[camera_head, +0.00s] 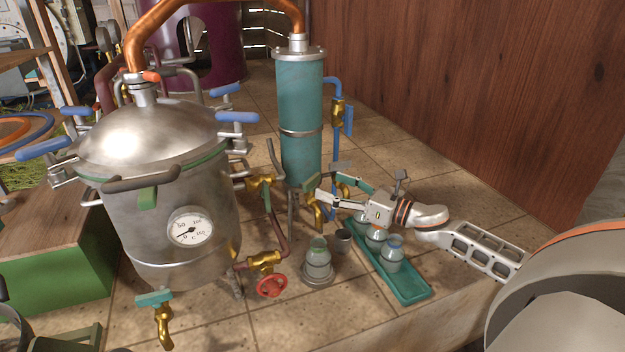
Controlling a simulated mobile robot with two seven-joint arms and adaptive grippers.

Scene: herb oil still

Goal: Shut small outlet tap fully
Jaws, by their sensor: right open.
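My right gripper (331,184) reaches in from the right, with its jaws apart and empty beside the foot of the teal condenser column (301,120). Brass outlet fittings (312,207) stand at the column's foot, close to the fingertips. A green lever (356,183) shows there too, partly behind the fingers. I cannot tell whether the fingers touch it, nor how far the tap is turned. Another brass tap (164,327) with a teal handle hangs under the steel still pot (165,235). My left gripper is not in view.
A teal tray (407,291) with several jars lies below my right gripper. A red wheel valve (271,286) sits nearby. A wooden wall (490,90) bounds the right.

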